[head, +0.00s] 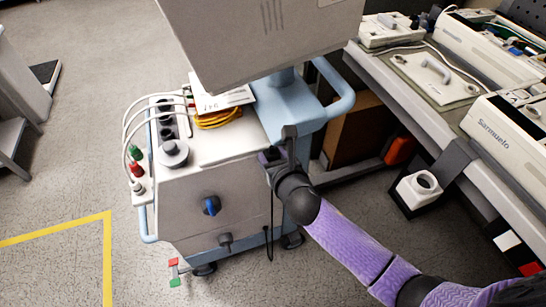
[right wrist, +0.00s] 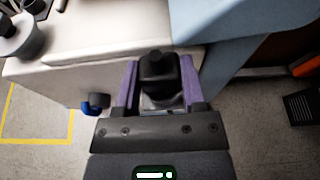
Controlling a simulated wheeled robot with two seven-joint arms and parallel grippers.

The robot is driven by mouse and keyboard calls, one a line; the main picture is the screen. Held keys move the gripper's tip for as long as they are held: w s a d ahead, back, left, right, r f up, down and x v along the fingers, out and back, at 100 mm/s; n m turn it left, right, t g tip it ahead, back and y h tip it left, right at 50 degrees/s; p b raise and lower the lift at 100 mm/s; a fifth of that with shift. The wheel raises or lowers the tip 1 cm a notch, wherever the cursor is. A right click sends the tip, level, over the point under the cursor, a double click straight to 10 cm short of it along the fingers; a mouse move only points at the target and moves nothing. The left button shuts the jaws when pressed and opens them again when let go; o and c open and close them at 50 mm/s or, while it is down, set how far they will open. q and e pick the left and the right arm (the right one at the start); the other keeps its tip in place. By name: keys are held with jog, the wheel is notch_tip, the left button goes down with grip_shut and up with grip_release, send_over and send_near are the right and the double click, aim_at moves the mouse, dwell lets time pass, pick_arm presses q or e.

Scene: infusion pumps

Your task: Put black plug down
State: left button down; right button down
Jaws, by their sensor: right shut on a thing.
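The black plug (right wrist: 158,68) sits between the two purple fingers of my right gripper (right wrist: 158,88) in the right wrist view. The gripper is shut on it, and the lower part of the plug is partly hidden by the gripper. In the head view my right gripper (head: 273,156) is at the right front edge of the white cart (head: 222,140), and a dark upright piece (head: 289,133) shows just above it. I cannot tell whether the plug touches the cart. My left gripper is not in view.
The cart top holds a coiled yellow cable (head: 218,119), a grey round knob (head: 173,151) and white cables at its left. A large grey panel (head: 262,40) overhangs the back. A bench with white devices (head: 510,125) stands at the right. The cart top's front right is clear.

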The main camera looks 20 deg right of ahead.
jog(key=c, duration=0.6)
grip_release()
jog(key=shift+f, duration=0.15)
jog(key=o, duration=0.4)
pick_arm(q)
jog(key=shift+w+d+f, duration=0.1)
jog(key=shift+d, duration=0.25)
